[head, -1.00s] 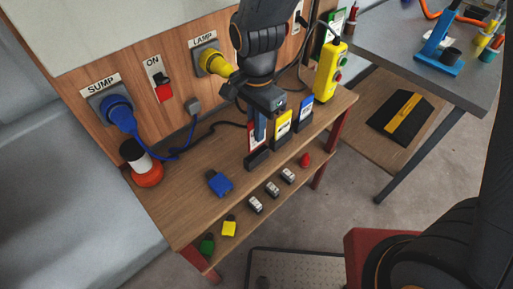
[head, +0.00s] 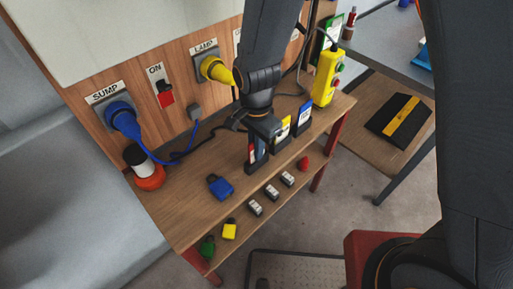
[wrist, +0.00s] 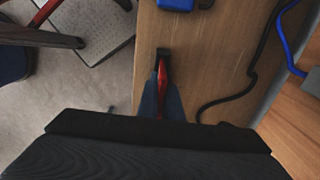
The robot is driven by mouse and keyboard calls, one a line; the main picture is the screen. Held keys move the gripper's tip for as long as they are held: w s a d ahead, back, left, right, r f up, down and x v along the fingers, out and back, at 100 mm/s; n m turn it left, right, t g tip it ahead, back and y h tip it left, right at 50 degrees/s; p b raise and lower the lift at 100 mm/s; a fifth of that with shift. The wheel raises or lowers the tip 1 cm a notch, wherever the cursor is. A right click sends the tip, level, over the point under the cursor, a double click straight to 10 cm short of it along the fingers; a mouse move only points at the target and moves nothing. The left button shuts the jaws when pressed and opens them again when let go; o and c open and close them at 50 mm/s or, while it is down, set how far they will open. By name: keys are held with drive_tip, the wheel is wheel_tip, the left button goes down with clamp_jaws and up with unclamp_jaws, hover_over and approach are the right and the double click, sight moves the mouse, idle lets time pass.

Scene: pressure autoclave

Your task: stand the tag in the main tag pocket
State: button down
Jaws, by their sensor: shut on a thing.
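My gripper (head: 261,148) is shut on the red-edged tag (head: 251,153), above the leftmost black pocket (head: 257,167) on the wooden shelf. In the wrist view the red tag (wrist: 161,76) shows edge-on between my fingers (wrist: 162,92), with the black pocket end (wrist: 163,53) just beyond it. The tag looks upright and its lower edge is at or inside the pocket; how deep it sits is hidden.
A blue padlock (head: 220,187) lies left of the pocket. The yellow pendant (head: 327,77) stands at the shelf's right end. Black cable and the blue plug (head: 123,118) are behind. A lower shelf holds yellow (head: 229,230) and green (head: 207,246) padlocks.

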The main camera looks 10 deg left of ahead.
drive_tip(key=shift+f, duration=0.15)
drive_tip(key=c, duration=1.9)
unclamp_jaws()
drive_tip(key=shift+c, duration=0.2)
drive_tip(key=shift+b, duration=0.35)
